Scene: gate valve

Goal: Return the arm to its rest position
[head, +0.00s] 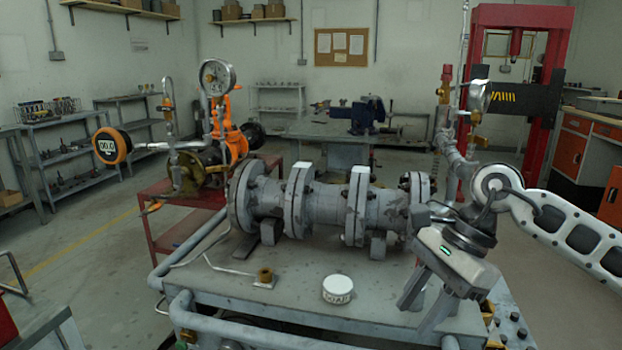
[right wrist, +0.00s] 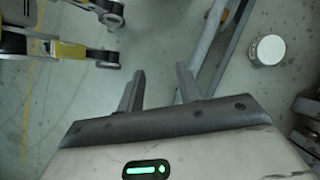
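My right arm (head: 570,230) comes in from the right, over the right end of the workbench. My right gripper (head: 420,308) points down and toward the front edge of the bench. In the right wrist view its two fingers (right wrist: 160,85) stand apart with nothing between them, so it is open and empty. The grey flanged pipe assembly (head: 320,208) lies on the bench left of the gripper, and the gripper head overlaps its right end in the picture. I cannot tell whether they touch. My left gripper is not in view.
A round white cap (head: 337,289) lies on the bench (head: 290,305) left of my gripper; a similar white disc (right wrist: 268,50) shows in the right wrist view. A small brass fitting (head: 265,275) is near it. A red press frame (head: 550,90) stands behind.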

